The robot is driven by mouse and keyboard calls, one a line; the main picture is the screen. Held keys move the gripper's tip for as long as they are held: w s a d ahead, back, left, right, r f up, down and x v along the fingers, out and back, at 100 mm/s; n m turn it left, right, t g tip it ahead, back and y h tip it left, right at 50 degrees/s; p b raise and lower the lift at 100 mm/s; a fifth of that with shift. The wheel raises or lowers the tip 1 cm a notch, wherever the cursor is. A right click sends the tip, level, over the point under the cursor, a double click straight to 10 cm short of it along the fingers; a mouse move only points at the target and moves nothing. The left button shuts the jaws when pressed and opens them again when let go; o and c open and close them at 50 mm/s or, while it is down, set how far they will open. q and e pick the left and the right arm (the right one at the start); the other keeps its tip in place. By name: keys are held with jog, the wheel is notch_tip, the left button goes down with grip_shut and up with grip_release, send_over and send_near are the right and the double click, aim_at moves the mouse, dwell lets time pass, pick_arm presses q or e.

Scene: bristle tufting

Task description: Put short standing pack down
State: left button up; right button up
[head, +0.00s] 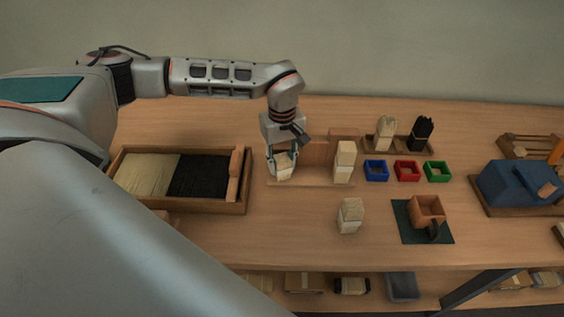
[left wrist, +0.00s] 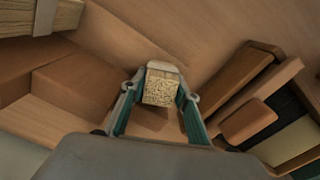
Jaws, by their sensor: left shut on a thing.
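My left gripper (head: 282,158) points down at the left end of the low wooden stand and is shut on a short pale pack (head: 284,172) with a light band. In the left wrist view the gripper (left wrist: 158,95) has its fingers on both sides of the pack (left wrist: 162,88), whose speckled bristle end faces the camera. I cannot tell whether the pack's underside touches the surface. A taller pale pack (head: 344,163) stands at the stand's right end. Another banded pack (head: 350,215) stands on the table in front. My right gripper is not in view.
A wooden tray (head: 245,195) with pale and black bristles lies left of the gripper. Blue (head: 376,171), red (head: 407,171) and green (head: 437,171) bins stand to the right. A brown block (head: 427,210) sits on a dark mat (head: 405,235). The table's front middle is mostly clear.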

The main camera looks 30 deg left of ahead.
aim_at(282, 159)
pick_arm(q)
jog(key=shift+f, duration=0.1)
jog(key=o, duration=1.1)
notch_tip(282, 159, up, 12)
jog(key=shift+s, duration=0.15)
